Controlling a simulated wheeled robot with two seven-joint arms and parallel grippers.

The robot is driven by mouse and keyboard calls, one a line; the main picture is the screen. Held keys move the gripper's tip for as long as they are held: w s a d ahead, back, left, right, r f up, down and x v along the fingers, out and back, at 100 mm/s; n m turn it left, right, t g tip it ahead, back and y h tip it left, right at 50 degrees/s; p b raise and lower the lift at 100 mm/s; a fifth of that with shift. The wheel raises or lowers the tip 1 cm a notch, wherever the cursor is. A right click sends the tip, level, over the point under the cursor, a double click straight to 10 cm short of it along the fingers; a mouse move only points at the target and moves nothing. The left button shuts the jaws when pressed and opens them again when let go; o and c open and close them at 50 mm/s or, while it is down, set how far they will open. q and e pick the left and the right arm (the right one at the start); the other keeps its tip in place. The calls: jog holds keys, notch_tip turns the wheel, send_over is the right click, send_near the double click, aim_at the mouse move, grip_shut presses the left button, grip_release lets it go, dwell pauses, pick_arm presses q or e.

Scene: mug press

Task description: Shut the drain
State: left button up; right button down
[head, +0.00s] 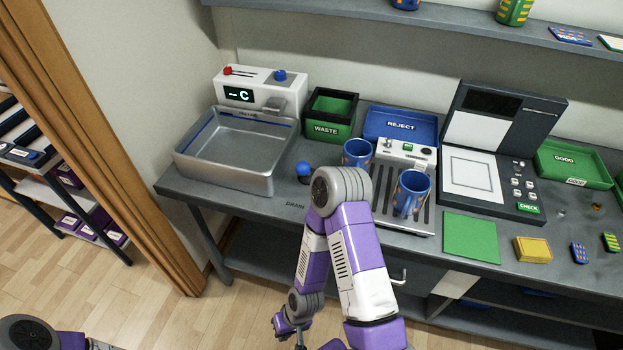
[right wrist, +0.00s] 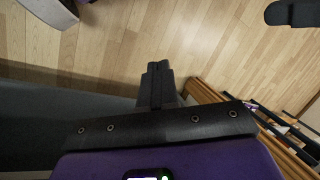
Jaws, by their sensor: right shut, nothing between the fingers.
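A metal basin (head: 237,150) sits at the left end of the grey counter, under a white unit (head: 259,90) whose display reads "-C". A blue knob (head: 303,169) stands on the counter to the right of the basin, and the word DRAIN (head: 295,206) is printed on the counter in front of it. My right gripper (head: 290,330) hangs low in front of the counter, well away from the knob. In the right wrist view its fingers (right wrist: 157,77) are shut and empty, above the wooden floor. My left gripper is not in view.
A green WASTE bin (head: 328,130), a blue REJECT tray (head: 400,122), a mug press (head: 406,150) and two blue mugs stand right of the basin. My right arm partly covers the counter's front. A wooden door frame (head: 105,150) is at left.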

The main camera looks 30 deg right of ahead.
notch_tip(320, 180, up, 9)
jog(key=s+a+n+g+p, duration=0.1)
jog(key=s+n+g+p, duration=0.15)
jog(key=n, duration=0.85)
jog(key=w+d+r+n+t+h+p, duration=0.1)
jog(key=w+d+r+n+t+h, duration=0.2)
jog(key=r, duration=0.6)
jog(key=w+d+r+n+t+h+p, duration=0.2)
jog(key=w+d+r+n+t+h, duration=0.2)
jog(key=w+r+n, duration=0.3)
jog(key=w+d+r+n+t+h+p, duration=0.1)
jog(key=w+d+r+n+t+h, duration=0.2)
jog(key=r+n, duration=0.6)
notch_tip(320, 180, up, 3)
jog(key=w+d+h, duration=0.2)
jog(key=shift+w+d+n, duration=0.3)
jog(key=shift+w, duration=0.05)
jog(key=shift+t, duration=0.25)
